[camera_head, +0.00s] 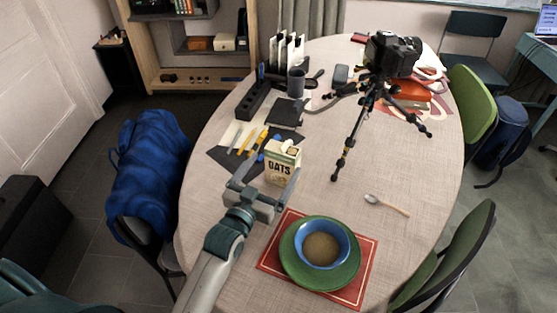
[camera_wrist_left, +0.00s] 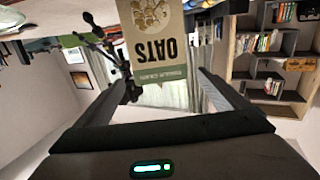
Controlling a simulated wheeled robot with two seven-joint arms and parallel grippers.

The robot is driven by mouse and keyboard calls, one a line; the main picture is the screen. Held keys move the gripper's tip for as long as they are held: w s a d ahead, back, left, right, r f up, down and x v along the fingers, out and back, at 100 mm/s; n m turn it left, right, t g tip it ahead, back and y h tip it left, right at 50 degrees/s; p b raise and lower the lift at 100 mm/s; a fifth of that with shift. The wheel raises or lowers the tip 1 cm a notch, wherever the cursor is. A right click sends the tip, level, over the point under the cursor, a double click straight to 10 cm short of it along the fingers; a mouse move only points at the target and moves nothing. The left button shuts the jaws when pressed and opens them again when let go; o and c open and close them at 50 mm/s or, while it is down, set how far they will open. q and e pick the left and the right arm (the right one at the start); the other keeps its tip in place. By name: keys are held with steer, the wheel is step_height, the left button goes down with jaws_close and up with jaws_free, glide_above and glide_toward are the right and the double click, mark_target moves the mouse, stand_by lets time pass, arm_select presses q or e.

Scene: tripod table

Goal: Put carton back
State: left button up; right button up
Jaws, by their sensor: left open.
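The oats carton (camera_head: 281,168) is a cream box with "OATS" on its front, standing upright on the round table (camera_head: 330,190). My left gripper (camera_head: 268,178) is open at the carton's near side, one finger to each side of it. In the left wrist view the carton (camera_wrist_left: 158,40) appears upside down, ahead and between the finger ends (camera_wrist_left: 163,75). I see no clear contact between fingers and carton. The carton's lower front is partly hidden behind the gripper in the head view. My right gripper is not in view.
A green plate (camera_head: 292,265) with a blue bowl (camera_head: 322,226) lies on a red mat right of my arm. A spoon (camera_head: 388,205), a tripod with camera (camera_head: 368,100), a dark mat with pens (camera_head: 238,143) and a black organizer (camera_head: 253,98) are nearby. Clear tabletop lies right of the carton.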

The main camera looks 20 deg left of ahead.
arm_select(q)
steer(key=shift+s+a, duration=0.1)
steer(key=shift+s, duration=0.5)
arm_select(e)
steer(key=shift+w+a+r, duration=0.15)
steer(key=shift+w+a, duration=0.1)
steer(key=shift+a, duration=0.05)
